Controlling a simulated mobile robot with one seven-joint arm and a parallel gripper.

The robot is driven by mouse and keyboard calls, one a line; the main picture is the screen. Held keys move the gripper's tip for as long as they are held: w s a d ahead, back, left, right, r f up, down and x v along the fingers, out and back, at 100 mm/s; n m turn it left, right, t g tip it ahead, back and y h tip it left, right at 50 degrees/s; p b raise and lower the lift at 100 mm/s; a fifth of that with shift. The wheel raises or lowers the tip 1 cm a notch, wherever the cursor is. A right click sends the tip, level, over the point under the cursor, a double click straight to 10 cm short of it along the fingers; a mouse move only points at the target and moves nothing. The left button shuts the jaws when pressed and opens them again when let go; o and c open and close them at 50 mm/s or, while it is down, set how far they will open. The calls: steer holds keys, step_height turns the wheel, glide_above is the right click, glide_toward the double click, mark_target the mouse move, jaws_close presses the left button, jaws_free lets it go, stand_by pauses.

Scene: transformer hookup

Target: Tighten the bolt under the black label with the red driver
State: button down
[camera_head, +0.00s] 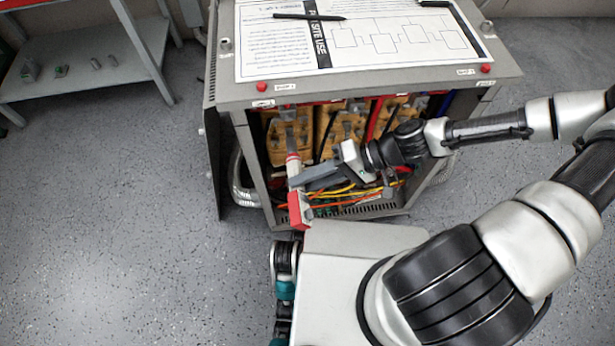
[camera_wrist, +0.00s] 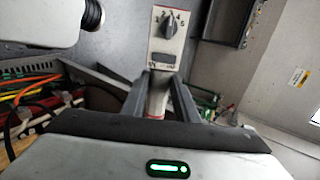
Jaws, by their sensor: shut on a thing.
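My gripper (camera_head: 308,180) is shut on the red and white driver (camera_head: 300,209) at the front left of the open cabinet. The driver's red and white body stands below the fingers, and its narrower part runs up towards the left tan block (camera_head: 279,143). In the wrist view the fingers (camera_wrist: 162,95) close around the driver's handle, and its numbered dial end (camera_wrist: 168,30) faces the camera. Whether its tip touches a bolt cannot be told. Grey bolts show on the tan blocks, but no black label above them can be made out.
The grey cabinet (camera_head: 380,92) has a white diagram sheet and dark pens on top, with red knobs along its front edge. Loose coloured cables (camera_head: 345,193) lie in its bottom. A grey shelf (camera_head: 85,82) stands far left. The floor at left is clear.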

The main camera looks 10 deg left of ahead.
mark_target(300, 163)
steer(key=shift+r, duration=0.1)
steer(key=shift+w+a, duration=0.2)
steer(key=shift+w, duration=0.65)
steer(key=shift+w+a, duration=0.2)
steer(key=shift+w, duration=0.7)
steer(key=shift+w+a, duration=0.2)
steer(key=shift+w, duration=0.65)
steer(key=shift+w+a, duration=0.25)
steer(key=shift+w, duration=1.05)
stand_by(1.6)
steer(key=shift+s, duration=0.15)
steer(key=shift+s+d+p, duration=0.25)
steer(key=shift+s+p, duration=0.15)
steer(key=shift+s, duration=0.65)
steer(key=shift+s+d+p, duration=0.25)
steer(key=shift+s+p, duration=0.15)
steer(key=shift+s, duration=0.65)
